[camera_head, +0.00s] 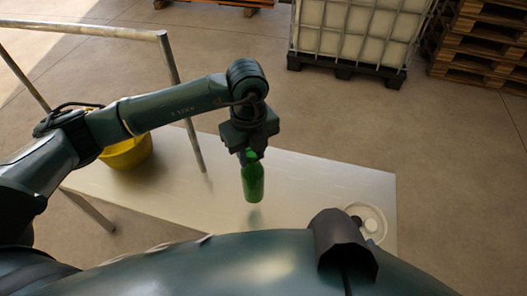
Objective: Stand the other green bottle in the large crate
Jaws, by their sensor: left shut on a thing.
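A green bottle (253,182) hangs upright from my left gripper (250,153), which is shut on its upper end. The bottle is above a pale metal table (325,178), with a faint dark patch on the surface below it. My left arm comes in from the left and bends down at the wrist. My right gripper is not in view. I cannot see a large crate or another green bottle; a dark part of my body covers the bottom of the view.
A yellow bucket (128,152) stands behind my left arm. A metal rail (80,33) rises at the left. A round white thing (372,222) is partly hidden at the table's right end. A caged white tank (350,35) and stacked pallets (480,45) stand on the floor behind.

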